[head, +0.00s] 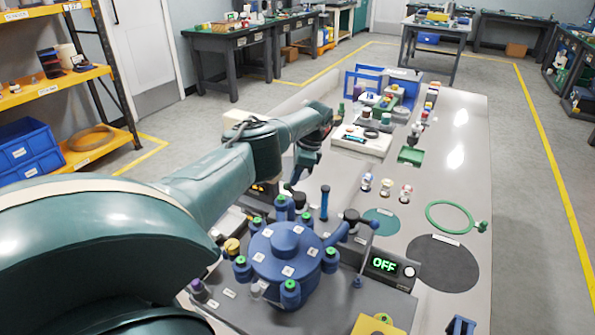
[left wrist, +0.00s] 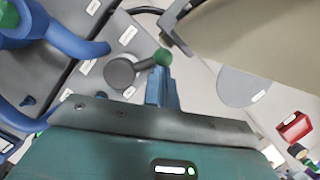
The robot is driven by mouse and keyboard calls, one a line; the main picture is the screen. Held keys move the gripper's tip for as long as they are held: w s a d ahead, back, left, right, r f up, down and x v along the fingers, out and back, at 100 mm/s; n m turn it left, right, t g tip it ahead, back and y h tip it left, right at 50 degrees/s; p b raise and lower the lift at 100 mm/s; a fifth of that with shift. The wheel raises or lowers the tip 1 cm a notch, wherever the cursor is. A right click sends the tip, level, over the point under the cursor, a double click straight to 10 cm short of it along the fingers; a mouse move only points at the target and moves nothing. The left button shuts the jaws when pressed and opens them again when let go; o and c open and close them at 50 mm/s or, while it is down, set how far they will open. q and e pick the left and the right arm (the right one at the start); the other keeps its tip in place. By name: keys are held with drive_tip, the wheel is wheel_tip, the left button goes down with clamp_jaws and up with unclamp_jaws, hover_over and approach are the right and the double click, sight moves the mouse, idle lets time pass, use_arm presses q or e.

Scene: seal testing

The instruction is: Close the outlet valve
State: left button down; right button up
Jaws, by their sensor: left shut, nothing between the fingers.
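My left gripper (head: 290,188) reaches over the far side of the blue round chamber (head: 287,252), pointing down, shut and empty. In the left wrist view its closed fingers (left wrist: 163,88) end close beside a green ball knob (left wrist: 162,57). The knob is on a short lever from a dark round valve body (left wrist: 119,73); I cannot tell whether the fingers touch it. The label beside it is too small to read, so I cannot confirm that it is the outlet valve. In the head view the arm and gripper largely hide this spot. My right gripper is not in view.
Blue clamps with green tops ring the chamber. A box with a green OFF display (head: 383,265) stands to its right. A green ring (head: 450,216) and a dark round mat (head: 443,263) lie on the bench. A blue pipe (left wrist: 75,35) shows near the valve in the wrist view.

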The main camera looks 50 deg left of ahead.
use_arm(q)
drive_tip(key=shift+s+a+f, duration=0.15)
drive_tip(key=shift+s+a, duration=0.15)
drive_tip(key=shift+s, duration=0.2)
idle(1.3)
drive_tip(key=shift+p, duration=0.3)
drive_tip(key=v, duration=1.3)
drive_tip(key=shift+w+d+r, duration=0.2)
drive_tip(key=shift+d+r, duration=0.05)
drive_tip(key=shift+r, duration=0.05)
drive_tip(key=shift+f, duration=0.1)
